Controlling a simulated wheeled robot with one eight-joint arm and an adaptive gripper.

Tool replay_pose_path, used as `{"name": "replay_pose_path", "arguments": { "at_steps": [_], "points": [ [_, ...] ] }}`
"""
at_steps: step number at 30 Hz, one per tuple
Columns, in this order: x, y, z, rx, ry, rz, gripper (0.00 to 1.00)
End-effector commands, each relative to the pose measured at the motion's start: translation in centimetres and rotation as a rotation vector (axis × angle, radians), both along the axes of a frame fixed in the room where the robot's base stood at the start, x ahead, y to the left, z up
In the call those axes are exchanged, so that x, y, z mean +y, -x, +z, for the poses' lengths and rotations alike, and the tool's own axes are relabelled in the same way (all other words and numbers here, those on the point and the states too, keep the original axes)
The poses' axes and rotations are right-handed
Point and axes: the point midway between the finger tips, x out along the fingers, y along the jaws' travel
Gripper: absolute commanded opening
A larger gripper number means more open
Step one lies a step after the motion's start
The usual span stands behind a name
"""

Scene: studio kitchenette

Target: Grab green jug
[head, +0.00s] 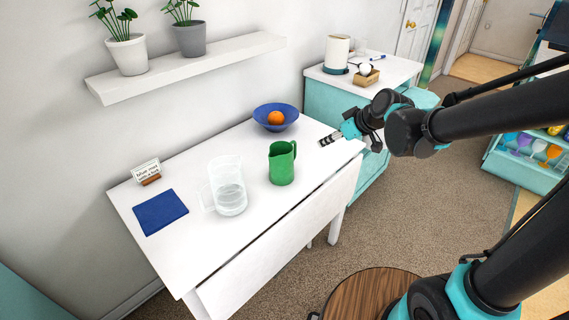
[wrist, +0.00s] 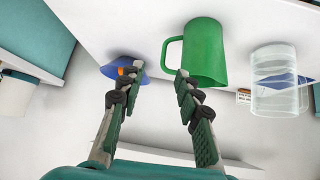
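The green jug (head: 281,163) stands upright on the white table (head: 160,249), with its handle toward the right in the head view. In the wrist view, the green jug (wrist: 205,52) is beyond and a little right of the fingertips, and its handle points left. My gripper (head: 328,139) is to the right of the jug, above the table's right end and apart from the jug. In the wrist view, my gripper (wrist: 159,74) has its two fingers spread with nothing between them.
A clear pitcher (head: 228,187) stands left of the jug. A blue bowl (head: 276,117) with an orange (head: 276,118) sits behind it. A blue cloth (head: 160,212) and a small sign (head: 147,171) are at the left end. A wooden round stool (head: 368,293) stands in front.

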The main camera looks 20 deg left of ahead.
Motion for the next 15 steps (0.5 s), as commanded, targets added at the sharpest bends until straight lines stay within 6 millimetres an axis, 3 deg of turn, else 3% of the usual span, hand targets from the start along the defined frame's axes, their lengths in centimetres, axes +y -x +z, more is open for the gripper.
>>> {"name": "replay_pose_path", "arguments": {
  "at_steps": [1, 5, 15],
  "points": [
    [1.2, 0.1, 0.3, -0.010, -0.007, 0.027, 0.34],
    [2.7, -0.2, 0.3, -0.025, -0.016, 0.055, 0.34],
    [5.4, -1.7, -2.9, -0.025, -0.014, 0.054, 0.34]
  ]
}}
